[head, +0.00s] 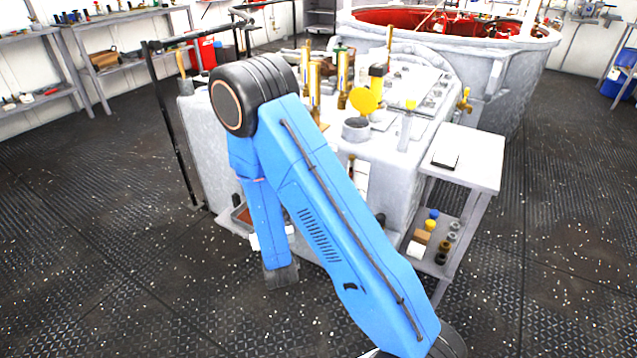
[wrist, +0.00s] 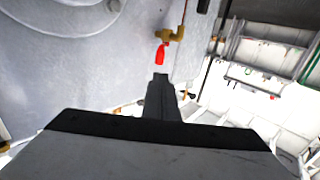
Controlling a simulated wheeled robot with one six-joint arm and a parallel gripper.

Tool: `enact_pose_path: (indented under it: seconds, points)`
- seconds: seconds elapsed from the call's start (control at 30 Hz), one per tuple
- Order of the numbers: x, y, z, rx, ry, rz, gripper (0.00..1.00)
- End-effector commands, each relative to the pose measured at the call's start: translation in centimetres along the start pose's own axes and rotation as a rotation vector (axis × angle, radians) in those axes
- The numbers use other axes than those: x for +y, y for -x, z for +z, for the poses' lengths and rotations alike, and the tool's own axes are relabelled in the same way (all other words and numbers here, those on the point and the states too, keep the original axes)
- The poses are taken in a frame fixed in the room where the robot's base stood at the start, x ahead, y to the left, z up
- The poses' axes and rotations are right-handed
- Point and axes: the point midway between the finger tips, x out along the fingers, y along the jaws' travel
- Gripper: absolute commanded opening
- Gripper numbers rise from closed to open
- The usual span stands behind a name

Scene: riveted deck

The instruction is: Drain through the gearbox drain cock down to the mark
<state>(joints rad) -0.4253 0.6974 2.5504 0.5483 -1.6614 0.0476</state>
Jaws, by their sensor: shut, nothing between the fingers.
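In the wrist view a brass cock (wrist: 174,36) with a red handle (wrist: 161,54) sits on a grey metal casing. A thin upright line rises above it; no level or mark can be made out. My gripper (wrist: 160,77) is shut and empty, its tips just below the red handle in the picture; whether they touch it I cannot tell. In the head view the grey gearbox casing (head: 398,165) stands behind my blue arm, which hides part of its front. The red-handled cock is not visible there.
A brass tap (head: 464,101) projects from the casing's right side. A small side table (head: 480,165) stands at right, with caps and small parts on its lower shelf. A reddish-brown tray (head: 241,214) sits low beside my arm. A black rail (head: 172,125) stands at left. Dark floor is open around.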

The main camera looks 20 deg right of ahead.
Motion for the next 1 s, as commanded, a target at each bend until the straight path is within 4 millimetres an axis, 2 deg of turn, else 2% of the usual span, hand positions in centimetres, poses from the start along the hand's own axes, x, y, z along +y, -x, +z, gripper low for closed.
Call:
enact_pose_path:
  seconds: [0.17,0.27,0.67,1.0]
  points:
    - [-0.4,-0.4,-0.1,0.005,0.056,0.014,0.00]
    - [-1.1,-1.0,-0.2,0.013,0.168,0.045,0.00]
    - [-5.1,-3.5,-0.7,-0.047,0.809,0.233,0.00]
    - [-9.3,-3.8,-0.5,-0.227,1.299,0.332,0.00]
